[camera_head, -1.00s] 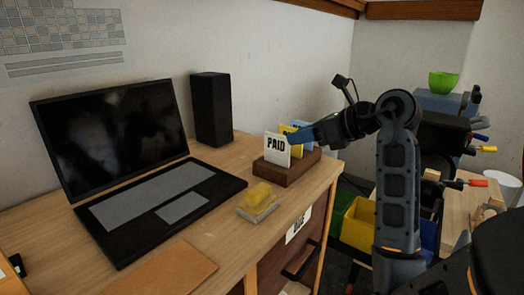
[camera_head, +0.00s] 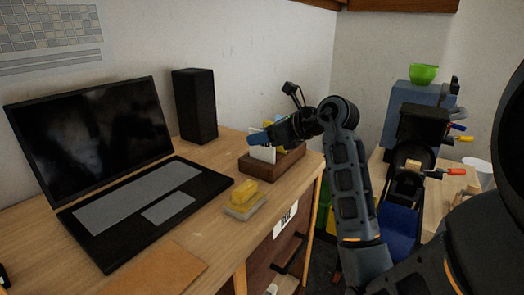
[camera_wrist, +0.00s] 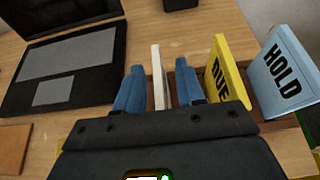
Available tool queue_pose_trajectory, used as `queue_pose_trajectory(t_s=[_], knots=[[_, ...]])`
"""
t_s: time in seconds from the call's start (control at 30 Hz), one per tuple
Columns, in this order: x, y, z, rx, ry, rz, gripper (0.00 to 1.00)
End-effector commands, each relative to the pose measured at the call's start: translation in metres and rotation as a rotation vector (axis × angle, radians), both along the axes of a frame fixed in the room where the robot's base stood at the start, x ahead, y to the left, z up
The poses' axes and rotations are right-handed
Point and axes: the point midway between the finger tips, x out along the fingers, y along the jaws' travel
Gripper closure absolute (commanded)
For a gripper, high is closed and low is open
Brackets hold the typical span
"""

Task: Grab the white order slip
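The white order slip (camera_head: 263,155) stands upright in the wooden holder (camera_head: 273,168) on the desk, its upper part hidden by my gripper (camera_head: 259,137). In the wrist view the slip (camera_wrist: 157,78) shows nearly edge-on between the two blue fingers of my gripper (camera_wrist: 160,68). The fingers are open, one on each side of it, with a visible gap on both sides. To the right stand a yellow slip (camera_wrist: 229,70) marked DUE and a light blue slip (camera_wrist: 284,72) marked HOLD.
An open laptop (camera_head: 140,200) lies to the left, with a black speaker (camera_head: 194,105) behind. A yellow block (camera_head: 244,194) sits on a pad (camera_head: 245,209) in front of the holder. Bare desk lies between the laptop and the holder.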

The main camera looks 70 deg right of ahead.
Motion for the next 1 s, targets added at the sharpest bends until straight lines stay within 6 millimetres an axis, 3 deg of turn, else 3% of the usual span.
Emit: queue_pose_trajectory(t_s=[0.07,0.47,0.87,1.0], knots=[[0.0,0.0,0.0,0.0,0.0,0.0,0.63],[0.0,0.0,0.0,0.0,0.0,0.0,1.0],[0.0,0.0,0.002,-0.001,-0.001,0.0,1.0],[0.0,0.0,0.014,-0.004,-0.001,0.001,1.0]])
